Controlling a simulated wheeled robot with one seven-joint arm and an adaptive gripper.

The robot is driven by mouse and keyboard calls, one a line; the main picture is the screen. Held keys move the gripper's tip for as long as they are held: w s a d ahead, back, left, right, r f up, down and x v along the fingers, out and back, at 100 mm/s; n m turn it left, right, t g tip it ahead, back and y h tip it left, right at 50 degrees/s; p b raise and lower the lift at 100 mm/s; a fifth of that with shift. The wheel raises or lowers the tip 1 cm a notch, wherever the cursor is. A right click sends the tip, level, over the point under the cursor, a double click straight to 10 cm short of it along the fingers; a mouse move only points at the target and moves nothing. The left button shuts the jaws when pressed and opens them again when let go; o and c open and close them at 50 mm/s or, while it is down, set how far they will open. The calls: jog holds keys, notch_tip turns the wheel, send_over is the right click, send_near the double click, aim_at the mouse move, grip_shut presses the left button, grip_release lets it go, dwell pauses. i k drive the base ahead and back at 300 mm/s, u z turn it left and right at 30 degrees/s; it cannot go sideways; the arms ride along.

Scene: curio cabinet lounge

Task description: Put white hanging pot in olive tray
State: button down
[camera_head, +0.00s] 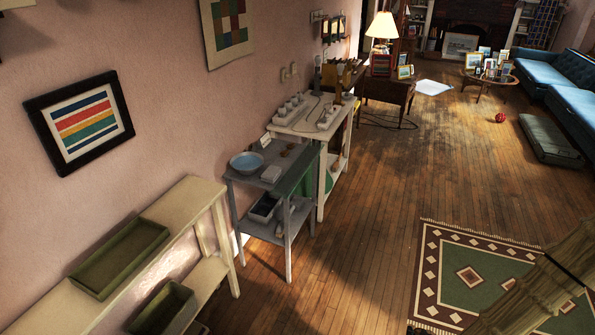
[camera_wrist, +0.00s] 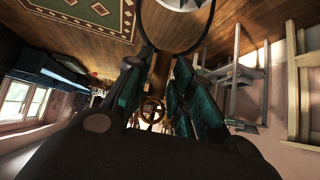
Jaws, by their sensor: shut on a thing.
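The olive tray (camera_head: 122,256) is a shallow rectangular tray on the top of the cream console table at the left in the head view. My gripper (camera_wrist: 158,95), with teal fingers, shows only in the wrist view and is shut on a brass-brown stem. The stem joins a dark hoop at the top of that view. A white patch (camera_wrist: 182,4) shows inside the hoop, cut off by the frame edge; it appears to be the white hanging pot. The gripper and pot are not visible in the head view, apart from the tray.
A second, deeper olive box (camera_head: 166,308) sits below the cream table (camera_head: 185,205) top. A grey shelf stand (camera_head: 272,185) with a blue bowl (camera_head: 246,161) stands beyond it. A patterned rug (camera_head: 470,265) lies at right; wooden floor (camera_head: 345,265) between is clear.

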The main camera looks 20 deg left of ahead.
aim_at(106, 273)
jog(key=k, duration=0.5)
jog(key=u, duration=2.15)
